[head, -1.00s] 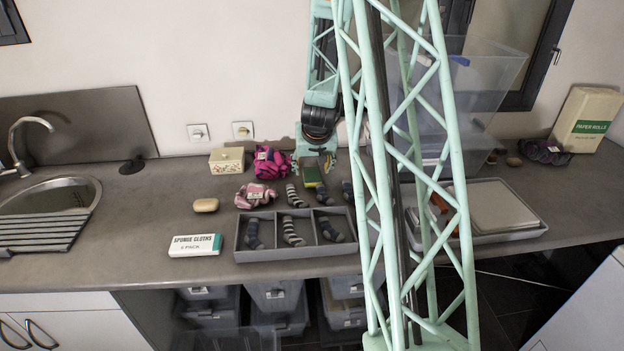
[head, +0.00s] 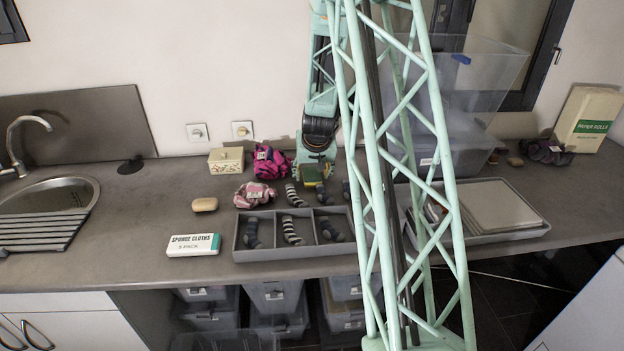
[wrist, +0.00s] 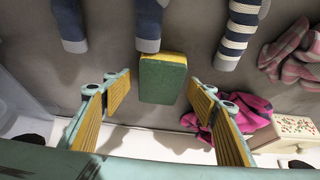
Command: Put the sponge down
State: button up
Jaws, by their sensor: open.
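The sponge (head: 312,175), green on one face and yellow on its side, is on the counter behind the grey divided tray (head: 240,253), near loose socks. The wrist view also shows the sponge (wrist: 162,82) with the green face toward the camera. My gripper (wrist: 160,92) is open, with one finger on each side of the sponge and a visible gap on both sides. In the head view my gripper (head: 314,164) is just behind the sponge, and its fingers are hard to make out.
Striped and dark socks (head: 292,197) lie close by. A pink cloth bundle (head: 268,163) and a small box (head: 226,160) stand left of my gripper. A clear bin (head: 470,95) stands at right. Counter is free near the soap (head: 204,204).

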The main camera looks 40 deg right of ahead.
aim_at(312, 174)
dwell(0.5)
jog(key=c, duration=0.7)
jog(key=shift+c, duration=0.2)
jog(key=shift+r, duration=0.15)
notch_tip(312, 174, up, 10)
jog(key=p, duration=0.6)
jog(key=shift+f+p, duration=0.2)
jog(key=shift+p, duration=0.2)
dwell(0.3)
